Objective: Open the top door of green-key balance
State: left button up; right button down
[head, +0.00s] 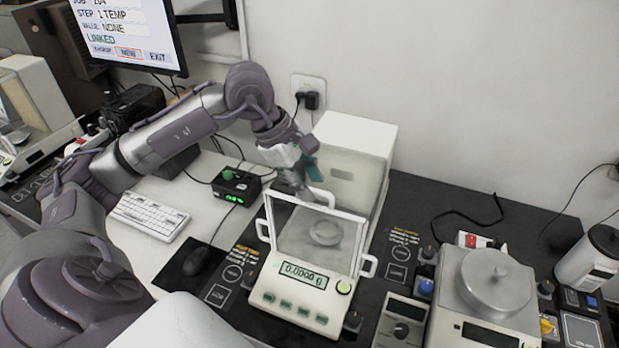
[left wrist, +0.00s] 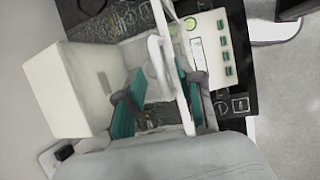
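The green-key balance (head: 312,308) stands on the black bench with its display at 0.0000 g and green keys along its front. Its clear chamber has a white front frame (head: 318,208) and a tall white housing (head: 345,150) behind. A white handle (head: 326,196) shows at the top of the chamber; how far the top door is open I cannot tell. My left gripper (head: 298,188) is over the chamber top, beside this handle. In the left wrist view its teal-padded fingers (left wrist: 158,100) are apart, with the white handle (left wrist: 158,62) near them; contact is unclear. My right gripper is not in view.
A second balance (head: 485,295) with a round pan stands to the right. A small black box with a green knob (head: 237,186), a keyboard (head: 148,216) and a mouse (head: 196,261) lie to the left. A monitor (head: 125,32) hangs at the upper left.

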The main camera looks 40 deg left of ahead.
pick_arm(q)
jog(key=shift+f, duration=0.2)
grip_shut()
dwell(0.3)
